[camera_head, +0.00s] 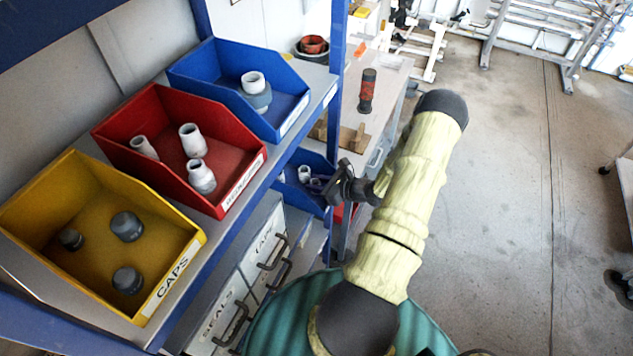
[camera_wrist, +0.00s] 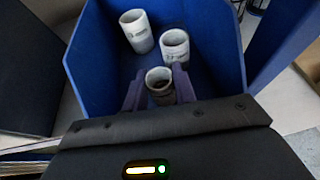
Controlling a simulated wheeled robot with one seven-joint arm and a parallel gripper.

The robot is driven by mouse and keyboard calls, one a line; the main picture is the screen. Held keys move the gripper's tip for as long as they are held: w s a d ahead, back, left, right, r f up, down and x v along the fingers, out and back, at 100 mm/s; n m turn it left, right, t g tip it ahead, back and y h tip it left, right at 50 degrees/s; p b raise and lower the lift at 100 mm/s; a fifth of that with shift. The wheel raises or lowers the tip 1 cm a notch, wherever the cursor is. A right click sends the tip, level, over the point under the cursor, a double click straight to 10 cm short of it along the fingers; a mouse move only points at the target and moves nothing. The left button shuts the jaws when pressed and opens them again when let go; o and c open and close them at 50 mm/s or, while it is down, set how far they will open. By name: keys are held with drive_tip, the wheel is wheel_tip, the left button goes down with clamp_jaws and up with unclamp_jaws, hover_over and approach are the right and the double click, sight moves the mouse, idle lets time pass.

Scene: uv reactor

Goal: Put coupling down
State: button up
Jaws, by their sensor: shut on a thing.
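My gripper (camera_wrist: 159,88) is shut on a short grey-white coupling (camera_wrist: 159,78), with one finger on each side of it. The coupling's open end faces the wrist camera. It is inside or just above a blue bin (camera_wrist: 222,50); I cannot tell whether it touches the bin floor. Two more white couplings are in this bin, one standing close beyond the held one (camera_wrist: 175,45) and one farther left (camera_wrist: 137,32). In the head view the blue bin (camera_head: 318,160) is on the lower shelf, and my gripper is partly hidden by the wrist there.
On the upper shelf are a yellow caps bin (camera_head: 45,180), a red bin (camera_head: 140,100) with several white fittings, and a blue bin (camera_head: 200,62) with one fitting. A blue shelf post (camera_head: 336,60) is close to my arm. Drawers (camera_head: 235,290) are below. A bench (camera_head: 385,90) is behind.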

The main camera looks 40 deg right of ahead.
drive_tip(key=shift+f, duration=0.2)
drive_tip(key=o, duration=0.9)
drive_tip(key=shift+o, duration=0.2)
drive_tip(key=shift+r, duration=0.2)
drive_tip(key=b+v, duration=0.3)
drive_tip(key=v, duration=0.9)
drive_tip(key=shift+f, duration=0.2)
